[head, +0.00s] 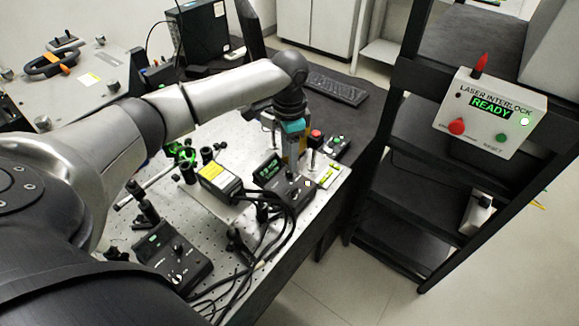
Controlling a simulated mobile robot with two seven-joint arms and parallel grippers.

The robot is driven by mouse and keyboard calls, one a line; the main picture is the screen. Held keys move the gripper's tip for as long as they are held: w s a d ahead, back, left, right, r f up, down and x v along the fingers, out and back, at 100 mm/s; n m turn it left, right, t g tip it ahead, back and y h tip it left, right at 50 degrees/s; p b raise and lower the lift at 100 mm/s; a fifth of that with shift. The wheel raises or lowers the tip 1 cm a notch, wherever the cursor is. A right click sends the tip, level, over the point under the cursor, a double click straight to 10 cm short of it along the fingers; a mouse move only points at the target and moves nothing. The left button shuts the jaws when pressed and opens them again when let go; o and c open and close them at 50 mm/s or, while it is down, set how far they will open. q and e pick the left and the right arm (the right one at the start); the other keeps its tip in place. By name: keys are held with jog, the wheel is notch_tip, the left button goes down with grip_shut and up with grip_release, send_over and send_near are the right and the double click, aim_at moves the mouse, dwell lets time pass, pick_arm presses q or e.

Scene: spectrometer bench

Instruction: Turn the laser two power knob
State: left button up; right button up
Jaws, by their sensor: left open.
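Two black control boxes with small displays and knobs are on the optical bench (215,225). The near control box (172,262) has a light-marked knob (178,278) on its face. The far control box (270,180) has a green display. Labels on both are too small to read, so I cannot tell which is laser two. My left gripper (297,172) points down over the right part of the far box, open, its fingertips close to the box's top. A knob there is mostly hidden by the gripper, and I cannot tell whether the fingers touch it. My right gripper is not in view.
A yellow-labelled module (220,182) and black cables (285,222) lie beside the far box. A small box with red and green buttons (338,147) is behind the gripper. A laser interlock box reading READY (490,112) hangs on the dark rack at right.

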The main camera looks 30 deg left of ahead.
aim_at(289, 173)
pick_arm(q)
jog(key=shift+f, duration=2.2)
grip_shut()
